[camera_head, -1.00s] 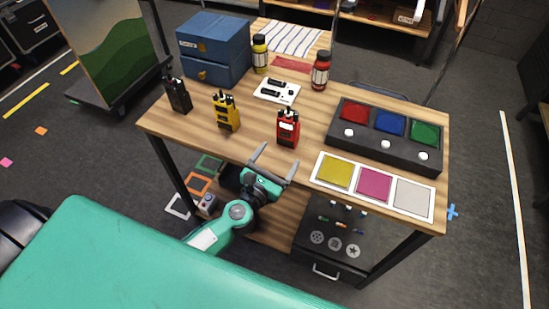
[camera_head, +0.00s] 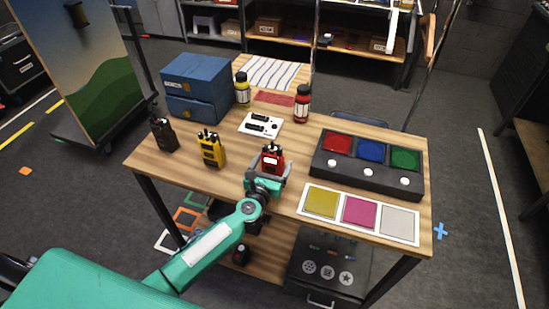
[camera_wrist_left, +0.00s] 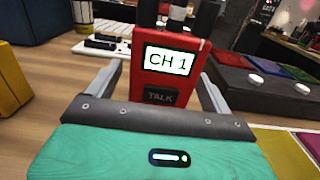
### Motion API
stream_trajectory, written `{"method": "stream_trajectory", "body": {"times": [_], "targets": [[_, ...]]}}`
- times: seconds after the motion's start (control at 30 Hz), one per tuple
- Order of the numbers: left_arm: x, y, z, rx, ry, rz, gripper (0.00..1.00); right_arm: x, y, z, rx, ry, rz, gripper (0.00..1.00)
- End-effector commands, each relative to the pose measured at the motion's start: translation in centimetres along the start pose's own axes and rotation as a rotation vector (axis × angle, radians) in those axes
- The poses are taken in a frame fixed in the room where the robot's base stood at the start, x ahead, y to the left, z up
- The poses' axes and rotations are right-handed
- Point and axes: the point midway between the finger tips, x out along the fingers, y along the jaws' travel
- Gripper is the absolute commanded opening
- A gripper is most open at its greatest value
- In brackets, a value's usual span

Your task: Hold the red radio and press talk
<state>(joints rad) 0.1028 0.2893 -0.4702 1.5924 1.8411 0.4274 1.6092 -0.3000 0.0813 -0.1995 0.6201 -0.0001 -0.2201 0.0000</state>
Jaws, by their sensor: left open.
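The red radio (camera_head: 272,157) stands upright on the wooden table near its front edge. In the left wrist view the red radio (camera_wrist_left: 170,65) shows a screen reading "CH 1" and a dark TALK button (camera_wrist_left: 161,96) below it. My left gripper (camera_head: 269,168) is open, with one finger on each side of the radio. In the left wrist view the fingers (camera_wrist_left: 160,92) stand apart, and I see gaps between them and the radio's sides. The radio's lower part is hidden behind my gripper. My right gripper is not in view.
A yellow radio (camera_head: 211,149) and a black radio (camera_head: 163,135) stand to the left. A white switch plate (camera_head: 252,130) lies behind. A dark button box (camera_head: 366,177) and a tray of coloured squares (camera_head: 331,228) lie to the right. Bottles (camera_head: 302,104) stand at the back.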

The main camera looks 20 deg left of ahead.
Motion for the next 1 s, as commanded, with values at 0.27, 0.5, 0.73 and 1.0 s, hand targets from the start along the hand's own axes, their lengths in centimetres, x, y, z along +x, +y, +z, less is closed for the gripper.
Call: {"method": "stream_trajectory", "body": {"times": [0.27,0.5,0.73,1.0], "targets": [[2.2,-0.1,0.0,0.001,0.000,-0.001,0.84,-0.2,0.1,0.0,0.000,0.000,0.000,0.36],[2.3,-0.1,0.0,0.001,0.000,-0.001,0.84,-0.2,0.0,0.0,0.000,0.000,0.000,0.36],[2.3,-0.1,0.0,0.001,0.000,-0.001,0.52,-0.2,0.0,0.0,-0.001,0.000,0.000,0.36],[2.3,-0.1,0.0,0.001,0.000,-0.001,0.30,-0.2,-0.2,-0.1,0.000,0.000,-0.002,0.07]]}}
